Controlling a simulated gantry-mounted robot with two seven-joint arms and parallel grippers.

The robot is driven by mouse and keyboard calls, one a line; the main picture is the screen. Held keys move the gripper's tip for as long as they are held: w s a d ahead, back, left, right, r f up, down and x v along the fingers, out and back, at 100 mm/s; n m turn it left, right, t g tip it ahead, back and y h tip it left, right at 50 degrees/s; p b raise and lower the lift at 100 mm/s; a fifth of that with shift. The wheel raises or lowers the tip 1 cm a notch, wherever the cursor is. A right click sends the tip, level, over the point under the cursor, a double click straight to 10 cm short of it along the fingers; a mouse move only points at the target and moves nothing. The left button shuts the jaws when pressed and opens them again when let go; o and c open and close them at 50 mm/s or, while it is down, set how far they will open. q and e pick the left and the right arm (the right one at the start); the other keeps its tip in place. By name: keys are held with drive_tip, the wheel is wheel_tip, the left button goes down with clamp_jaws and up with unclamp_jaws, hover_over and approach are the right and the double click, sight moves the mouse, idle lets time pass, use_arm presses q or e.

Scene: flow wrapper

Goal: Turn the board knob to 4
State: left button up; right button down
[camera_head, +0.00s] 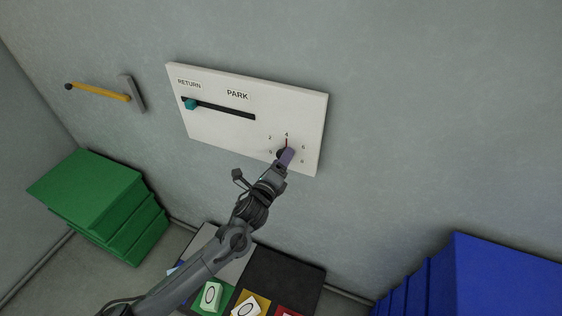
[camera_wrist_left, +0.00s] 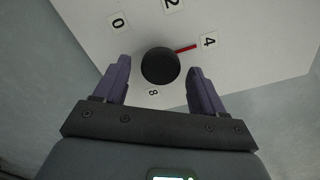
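The white board (camera_head: 215,125) is on the grey wall. Its black round knob (camera_wrist_left: 160,65) has a red pointer (camera_wrist_left: 186,48) that points at or very near the 4 label (camera_wrist_left: 208,40). The pointer (camera_head: 286,142) also lines up with the 4 in the head view. My left gripper (camera_wrist_left: 159,66) is open, with one purple finger on each side of the knob and a visible gap on both sides. In the head view the left gripper (camera_head: 286,158) partly covers the knob. My right gripper is not in view.
The board has a slot with a teal slider (camera_head: 190,104) at its RETURN end. A yellow lever (camera_head: 100,92) is on the wall to the left. Green blocks (camera_head: 95,200) and blue blocks (camera_head: 480,280) stand at the sides.

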use_arm(q)
drive_tip(key=shift+s, duration=0.1)
drive_tip(key=v, duration=1)
drive_tip(key=shift+s+a, duration=0.15)
drive_tip(key=shift+s, duration=0.15)
drive_tip(key=shift+f, duration=0.1)
